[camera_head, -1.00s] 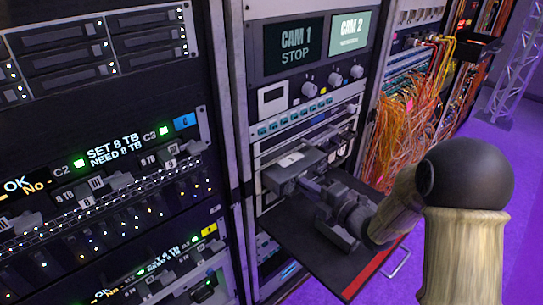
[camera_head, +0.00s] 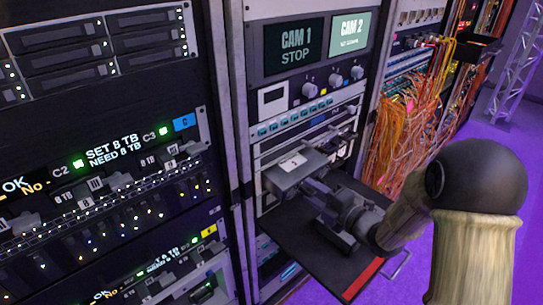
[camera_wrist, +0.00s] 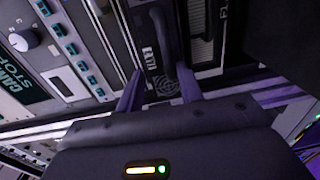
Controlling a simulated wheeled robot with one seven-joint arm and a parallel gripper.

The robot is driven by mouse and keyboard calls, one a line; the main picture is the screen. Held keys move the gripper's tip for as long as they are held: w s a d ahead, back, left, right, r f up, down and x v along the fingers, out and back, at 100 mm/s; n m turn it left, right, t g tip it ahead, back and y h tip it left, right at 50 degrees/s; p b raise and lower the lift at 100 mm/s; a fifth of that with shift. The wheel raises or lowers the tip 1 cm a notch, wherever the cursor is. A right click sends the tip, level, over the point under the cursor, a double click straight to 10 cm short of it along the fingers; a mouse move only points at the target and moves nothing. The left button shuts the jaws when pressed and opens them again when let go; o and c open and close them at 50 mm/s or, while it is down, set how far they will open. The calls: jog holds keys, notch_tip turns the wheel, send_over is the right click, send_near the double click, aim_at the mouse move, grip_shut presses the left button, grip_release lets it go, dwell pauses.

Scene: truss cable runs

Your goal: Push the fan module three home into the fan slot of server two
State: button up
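A grey box-shaped module with a white label (camera_head: 292,162) sticks out of the middle rack above a dark pulled-out shelf; I take it for the fan module, but its number is not readable. My gripper (camera_head: 312,188) is at its outer end. In the wrist view a dark handle (camera_wrist: 163,40) runs down the front face, beside a small label and a grille. My gripper's two fingers (camera_wrist: 158,85) stand apart on either side of the handle's lower end. The handle is nearer the right finger, with a gap to the left one. The slot's inside is hidden.
The dark shelf (camera_head: 300,240) with a red front edge lies below my gripper. Above is a panel with CAM 1 and CAM 2 screens (camera_head: 295,45) and knobs. Orange cables (camera_head: 400,130) hang at the right. A drive rack (camera_head: 100,150) stands at the left.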

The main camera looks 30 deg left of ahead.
jog(key=b+v, duration=0.1)
jog(key=v, duration=1.5)
jog(key=w+d+f+m+t+h, duration=0.2)
jog(key=d+m+h, duration=0.4)
jog(key=m, duration=0.2)
jog(key=w+d+f+m+t+h, duration=0.1)
jog(key=w+d+f+m+h, duration=0.15)
jog(key=d+m+h, duration=0.55)
jog(key=s+d+f+m+g+h, duration=0.25)
jog(key=s+m+g, duration=0.45)
jog(key=s+m, duration=0.75)
notch_tip(320, 180, up, 21)
jog(key=m+p, duration=0.1)
jog(key=p, duration=2)
jog(key=shift+a, duration=0.25)
